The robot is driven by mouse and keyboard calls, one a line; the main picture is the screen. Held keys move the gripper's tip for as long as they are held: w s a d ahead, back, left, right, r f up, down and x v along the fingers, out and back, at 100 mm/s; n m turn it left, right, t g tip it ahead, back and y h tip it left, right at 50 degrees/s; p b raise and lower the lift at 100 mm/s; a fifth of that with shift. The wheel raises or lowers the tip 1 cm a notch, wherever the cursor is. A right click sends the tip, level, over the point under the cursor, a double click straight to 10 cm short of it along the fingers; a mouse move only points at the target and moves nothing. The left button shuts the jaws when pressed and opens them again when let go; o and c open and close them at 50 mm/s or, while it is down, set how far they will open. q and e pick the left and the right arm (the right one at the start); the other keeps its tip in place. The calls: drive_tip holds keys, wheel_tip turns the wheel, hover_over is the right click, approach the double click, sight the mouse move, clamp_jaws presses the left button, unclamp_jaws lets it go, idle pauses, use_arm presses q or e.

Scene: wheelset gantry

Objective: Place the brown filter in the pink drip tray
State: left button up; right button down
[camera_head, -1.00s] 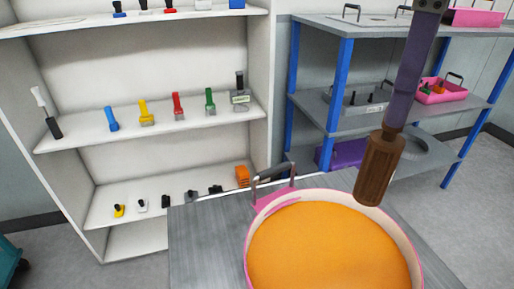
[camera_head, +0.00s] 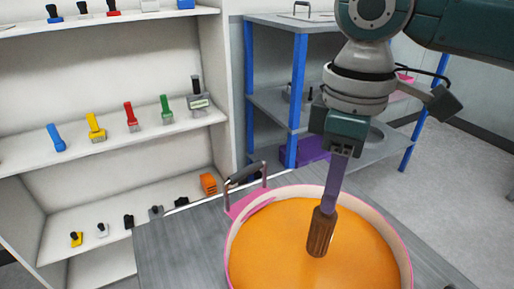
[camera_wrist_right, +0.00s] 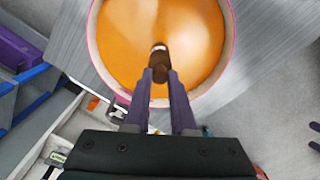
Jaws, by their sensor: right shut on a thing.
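The brown filter (camera_head: 321,233) is a ribbed brown cylinder. My right gripper (camera_head: 331,205) has purple fingers and is shut on its upper end. The filter hangs nearly upright, slightly tilted, over the orange inside of the round pink drip tray (camera_head: 233,232). Its lower end shows against the orange surface; whether it touches I cannot tell. The tray has a pink rim and a cream inner wall, and its near edge is cut off. In the right wrist view the filter (camera_wrist_right: 159,62) lies between the fingertips over the tray (camera_wrist_right: 92,45). My left gripper is not in view.
The tray stands on a grey table (camera_head: 185,240), with a pink bracket and dark handle (camera_head: 245,175) at its back left. A white shelf (camera_head: 100,150) with several coloured brushes stands left. A blue-and-grey rack (camera_head: 270,105) stands behind, with a purple bin (camera_head: 312,150).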

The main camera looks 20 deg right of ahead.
sight(323, 225)
drive_tip(key=shift+f, duration=2)
drive_tip(key=c, duration=0.7)
unclamp_jaws()
drive_tip(key=shift+f, duration=0.1)
drive_tip(key=shift+c, duration=0.2)
